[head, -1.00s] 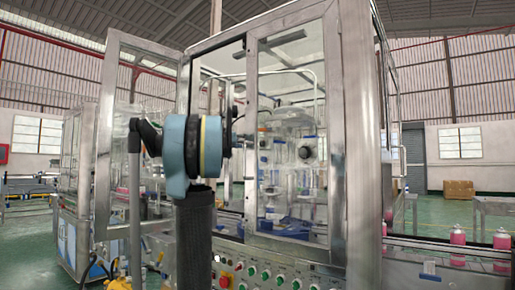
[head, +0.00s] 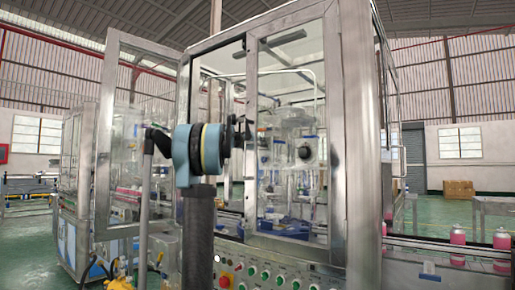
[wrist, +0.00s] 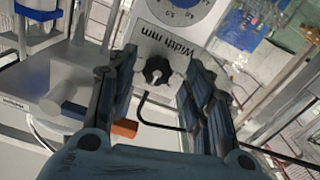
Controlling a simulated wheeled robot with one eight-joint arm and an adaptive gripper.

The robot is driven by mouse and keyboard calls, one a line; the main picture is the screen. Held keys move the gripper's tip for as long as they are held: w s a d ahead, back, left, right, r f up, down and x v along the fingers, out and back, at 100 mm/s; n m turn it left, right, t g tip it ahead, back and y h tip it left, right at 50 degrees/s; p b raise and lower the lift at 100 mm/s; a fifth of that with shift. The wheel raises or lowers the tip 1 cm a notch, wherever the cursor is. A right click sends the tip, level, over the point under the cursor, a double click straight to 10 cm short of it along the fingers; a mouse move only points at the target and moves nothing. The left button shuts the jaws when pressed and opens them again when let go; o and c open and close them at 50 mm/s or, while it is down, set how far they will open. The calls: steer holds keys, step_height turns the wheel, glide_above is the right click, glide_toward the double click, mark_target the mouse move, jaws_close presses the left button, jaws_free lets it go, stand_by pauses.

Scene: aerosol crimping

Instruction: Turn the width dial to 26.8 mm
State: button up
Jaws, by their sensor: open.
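In the wrist view a black lobed knob (wrist: 157,71) sits on a pale panel, below the label "Width mm" and a round numbered scale (wrist: 182,10) that is cut off by the top edge. I cannot read the set value. My gripper (wrist: 161,68) is open, with one dark blue finger on each side of the knob in the picture. No contact with the knob shows, and the depth gap is hard to judge. In the head view my gripper (head: 239,131) is small and dark at the machine's doorway.
A glazed door (head: 104,140) stands open at the left of the machine's steel frame (head: 355,150). A button panel (head: 262,272) lies below. Pink cans (head: 458,237) stand on the right conveyor. In the wrist view an orange block (wrist: 125,128) and a black bent rod (wrist: 150,119) lie close to the fingers.

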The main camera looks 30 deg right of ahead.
steer(key=c, duration=1.1)
steer(key=shift+n, duration=4.3)
